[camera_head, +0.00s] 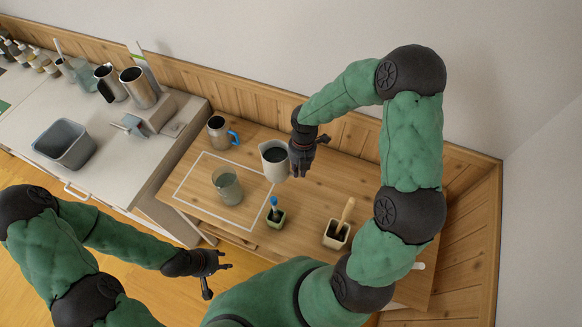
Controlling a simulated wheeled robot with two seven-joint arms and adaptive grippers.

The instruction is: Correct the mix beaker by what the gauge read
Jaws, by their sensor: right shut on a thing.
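A glass beaker (227,188) with greyish-green liquid stands upright inside a white outlined rectangle (190,205) on the wooden table. It may be the mix beaker. My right gripper (292,158) is shut on a white jug (267,148) holding dark liquid. The jug is behind and to the right of the glass beaker, apart from it, and looks close to upright. My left gripper (221,278) is open and empty, in front of the table's near edge. I cannot make out a gauge or any reading.
A metal mug (217,131) with a blue handle stands behind the outline. A green pot (276,221) with a blue-handled tool and a square pot (334,240) with a wooden-handled tool stand to the right. The left counter holds a grey basin (66,143) and metal containers (137,86).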

